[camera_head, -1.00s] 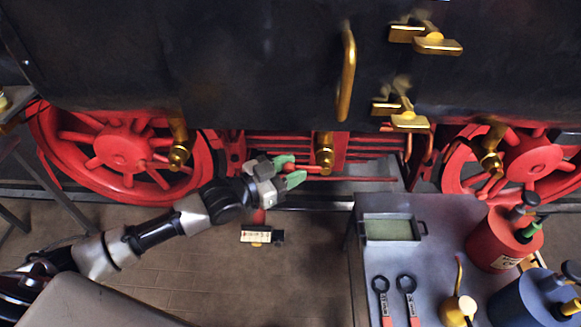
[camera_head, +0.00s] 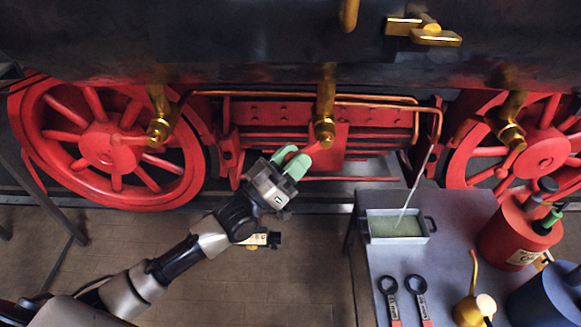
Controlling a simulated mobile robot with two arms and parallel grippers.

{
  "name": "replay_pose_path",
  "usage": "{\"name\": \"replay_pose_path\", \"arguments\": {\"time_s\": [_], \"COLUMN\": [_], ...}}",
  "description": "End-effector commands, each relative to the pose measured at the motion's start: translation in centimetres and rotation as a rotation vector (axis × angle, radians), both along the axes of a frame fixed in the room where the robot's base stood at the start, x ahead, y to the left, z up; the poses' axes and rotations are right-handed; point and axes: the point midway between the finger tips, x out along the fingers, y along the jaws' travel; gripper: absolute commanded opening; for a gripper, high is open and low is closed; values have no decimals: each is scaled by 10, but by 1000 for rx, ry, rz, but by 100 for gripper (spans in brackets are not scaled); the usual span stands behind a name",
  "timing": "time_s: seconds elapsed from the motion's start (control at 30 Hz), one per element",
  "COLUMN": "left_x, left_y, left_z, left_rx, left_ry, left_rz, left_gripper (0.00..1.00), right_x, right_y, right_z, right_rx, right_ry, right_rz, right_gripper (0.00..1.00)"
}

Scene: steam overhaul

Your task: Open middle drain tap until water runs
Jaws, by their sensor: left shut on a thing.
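The middle drain tap (camera_head: 325,128) is brass and hangs under the black boiler side between the two red wheels. Its red lever (camera_head: 313,149) slants down and left from the tap body. My left gripper (camera_head: 291,161), with green fingertips, is shut on the lever's outer end, which the fingers mostly hide. A copper pipe (camera_head: 439,122) bends down to the right of the tap. A thin pale streak like a water stream (camera_head: 416,185) runs from the pipe's end into the tray (camera_head: 430,239) on the bench. My right gripper is out of view.
Two other brass taps hang at the left (camera_head: 159,130) and right (camera_head: 511,135). The grey bench (camera_head: 375,270) at lower right carries two ring spanners (camera_head: 388,285), a brass oil can (camera_head: 470,308), a red can (camera_head: 515,235) and a blue can (camera_head: 550,300). Open floor lies left of it.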

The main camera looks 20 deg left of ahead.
Motion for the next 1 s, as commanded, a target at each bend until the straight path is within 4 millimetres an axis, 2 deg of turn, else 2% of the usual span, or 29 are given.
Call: {"name": "replay_pose_path", "arguments": {"time_s": [0.03,0.3,0.87,0.9,1.0], "left_x": [3,4,5,5,4], "left_y": [2,-3,-4,-4,-5], "left_z": [-5,-8,-7,-7,-7], "left_rx": [-31,-132,-158,-158,-157], "left_ry": [-11,-39,-46,-46,-46], "left_rz": [7,7,7,7,6], "left_gripper": [0,0,0,44,57], "right_x": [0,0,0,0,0], "right_y": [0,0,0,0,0], "right_z": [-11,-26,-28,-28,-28], "right_rx": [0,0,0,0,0], "right_ry": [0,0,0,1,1], "right_rz": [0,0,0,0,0], "right_gripper": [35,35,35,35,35]}}
